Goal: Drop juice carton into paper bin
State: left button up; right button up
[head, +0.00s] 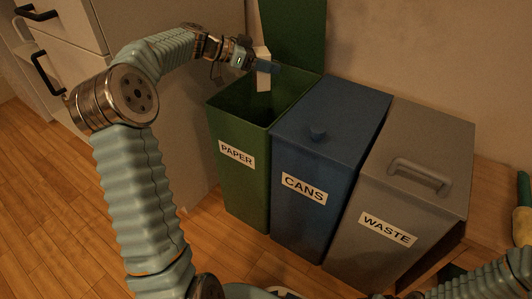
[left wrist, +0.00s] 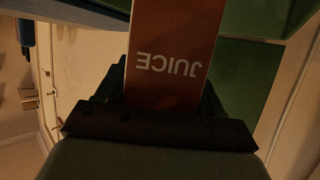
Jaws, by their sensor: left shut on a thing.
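The green paper bin (head: 238,185), labelled PAPER, stands at the left of the row with its lid (head: 290,35) raised at the back. My left gripper (head: 254,66) is shut on the juice carton (head: 264,72), holding it over the open top of the bin. In the head view the carton looks pale and small, roughly upright. In the left wrist view the carton (left wrist: 172,50) is orange-brown, with the word JUICE upside down, between the fingers. Its far end is cut off by the picture edge. My right gripper is not in view.
The blue cans bin (head: 325,150) and grey waste bin (head: 415,190), both with closed lids, stand to the right of the paper bin. White drawers (head: 70,30) are at the left. Open wooden floor (head: 50,220) lies at the front left.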

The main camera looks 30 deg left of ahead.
aim_at(267, 50)
pick_arm(q)
jog(key=o, duration=1.1)
notch_tip(267, 50, up, 4)
jog(key=shift+f+p, duration=0.25)
jog(key=shift+p, duration=0.3)
jog(key=s+d+r, duration=0.2)
jog(key=s+r, duration=0.1)
jog(key=s, duration=0.1)
jog(key=s+d+r, duration=0.2)
jog(key=s+r, duration=0.1)
jog(key=s, duration=0.1)
jog(key=s+d+r+b, duration=0.1)
jog(key=s+d+r, duration=0.2)
jog(key=s, duration=0.1)
jog(key=shift+s+r, duration=0.1)
jog(key=shift+r, duration=0.2)
